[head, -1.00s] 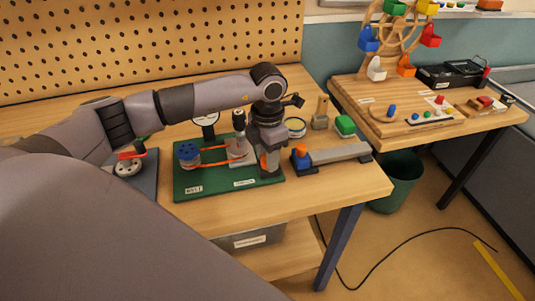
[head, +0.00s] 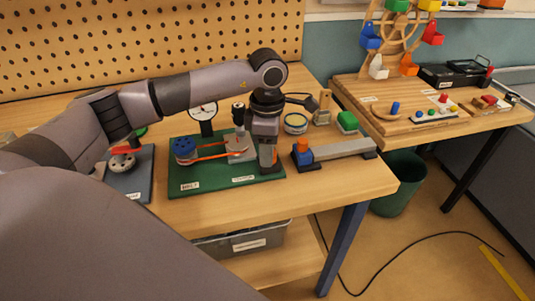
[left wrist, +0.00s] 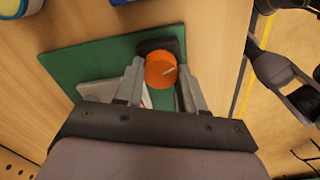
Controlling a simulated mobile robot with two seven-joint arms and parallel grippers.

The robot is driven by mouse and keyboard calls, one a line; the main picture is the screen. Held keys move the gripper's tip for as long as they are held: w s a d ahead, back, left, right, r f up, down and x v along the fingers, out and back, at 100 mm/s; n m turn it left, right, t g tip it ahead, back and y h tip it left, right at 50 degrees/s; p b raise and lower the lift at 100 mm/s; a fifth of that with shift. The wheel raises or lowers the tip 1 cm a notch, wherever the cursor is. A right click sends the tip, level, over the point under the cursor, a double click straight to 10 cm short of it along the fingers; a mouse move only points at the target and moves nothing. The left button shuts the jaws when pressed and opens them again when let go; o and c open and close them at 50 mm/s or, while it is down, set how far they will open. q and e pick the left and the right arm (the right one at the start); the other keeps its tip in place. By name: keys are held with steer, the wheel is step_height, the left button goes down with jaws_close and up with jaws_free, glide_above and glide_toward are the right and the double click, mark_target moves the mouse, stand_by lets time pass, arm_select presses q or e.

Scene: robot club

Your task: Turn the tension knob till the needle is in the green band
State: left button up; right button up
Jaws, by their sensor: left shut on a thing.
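The green belt board (head: 215,187) lies on the wooden table in the head view, with a blue pulley (head: 185,150), an orange belt (head: 212,156) and a grey plate at its right. My left gripper (head: 267,165) points down at the board's right end. The white round gauge (head: 203,111) stands behind the board. Its needle and green band are too small to read.
A grey bar with a blue and orange block (head: 303,151) lies right of the board. A green block (head: 347,121) and a round tin (head: 296,122) stand behind it. A dark board with a red handle (head: 122,151) is at left.

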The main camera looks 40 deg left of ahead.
arm_select(q)
steer(key=shift+m+b, duration=0.7)
steer(key=shift+m, duration=1)
steer(key=o, duration=1)
steer(key=shift+o, duration=0.2)
steer(key=shift+r, duration=0.1)
step_height(320, 180, up, 7)
steer(key=shift+r+b, duration=0.1)
steer(key=shift+b, duration=0.2)
